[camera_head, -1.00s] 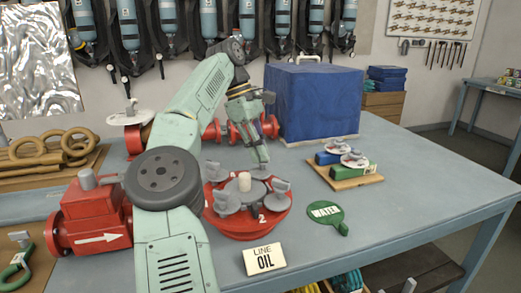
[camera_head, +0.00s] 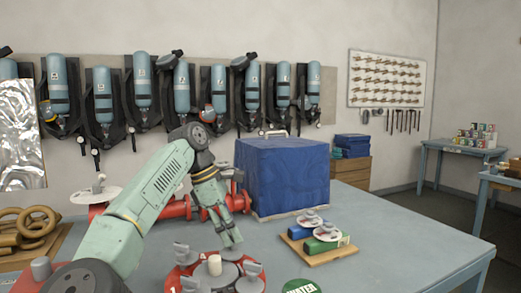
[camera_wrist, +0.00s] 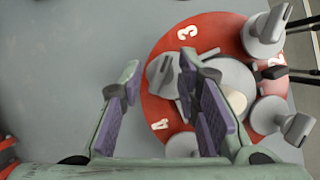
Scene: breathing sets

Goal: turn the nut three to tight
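A round red flange (camera_wrist: 215,35) with white numerals and a pale central stub (camera_head: 214,265) carries several grey wing nuts. The wrist view shows the numerals 3 (camera_wrist: 188,31), 2 and 4. One wing nut (camera_wrist: 163,73) sits between the 3 and the 4, its raised wing between my fingertips in the picture. Another (camera_wrist: 265,35) lies between the 3 and the 2, and a third (camera_wrist: 283,122) is at lower right. My gripper (camera_wrist: 160,66) is open, pointing down over the far side of the flange; it also shows in the head view (camera_head: 230,243). Contact with the nut cannot be told.
A blue covered box (camera_head: 282,172) stands behind. A wooden board (camera_head: 325,255) with blue and green blocks is at right. A green tag (camera_head: 302,286) lies at the front. Red piping (camera_head: 172,211) runs behind my arm. The table (camera_head: 400,235) is clear at right.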

